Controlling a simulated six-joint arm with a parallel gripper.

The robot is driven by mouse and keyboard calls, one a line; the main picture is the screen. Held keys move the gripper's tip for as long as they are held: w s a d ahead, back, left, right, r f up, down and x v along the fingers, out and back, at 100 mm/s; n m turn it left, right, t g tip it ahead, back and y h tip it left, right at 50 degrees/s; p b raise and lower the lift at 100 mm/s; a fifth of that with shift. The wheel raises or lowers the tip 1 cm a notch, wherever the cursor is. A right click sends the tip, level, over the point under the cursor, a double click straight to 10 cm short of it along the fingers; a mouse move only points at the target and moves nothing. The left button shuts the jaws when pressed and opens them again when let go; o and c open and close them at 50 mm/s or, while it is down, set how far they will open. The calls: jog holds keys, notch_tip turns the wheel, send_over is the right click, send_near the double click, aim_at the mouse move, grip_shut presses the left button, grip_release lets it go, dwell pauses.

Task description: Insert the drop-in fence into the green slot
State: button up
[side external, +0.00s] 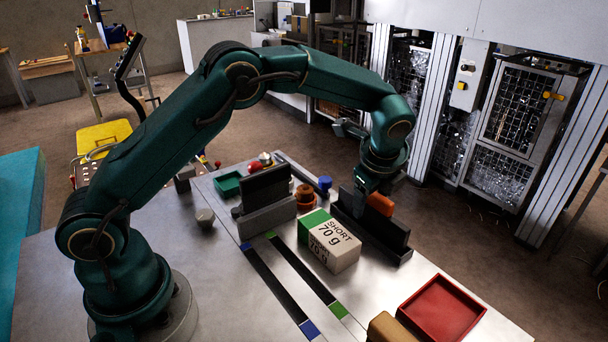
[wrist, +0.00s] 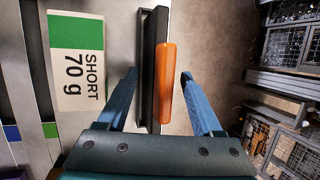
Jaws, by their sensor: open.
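The drop-in fence appears to be the dark upright plate (side external: 372,228) with an orange grip (side external: 380,203). In the wrist view the plate (wrist: 155,60) is seen from above, with the orange grip (wrist: 166,90) along its right side. My gripper (side external: 366,190) is over it, jaws open. In the wrist view its fingers (wrist: 158,73) stand on either side of plate and grip, with gaps showing. The green slot (side external: 303,268) is the dark strip with green ends, left of the ream; its green end (wrist: 50,130) also shows in the wrist view.
A white and green ream marked SHORT 70 g (side external: 335,242) lies between fence and slots. A blue-ended slot (side external: 275,285) runs parallel. A grey block with a dark plate (side external: 265,205) stands behind. A red tray (side external: 442,308) and brown block (side external: 390,328) are front right.

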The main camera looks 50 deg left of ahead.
grip_shut()
jog(key=shift+w+r, duration=0.1)
jog(key=shift+w, duration=0.1)
dwell(1.3)
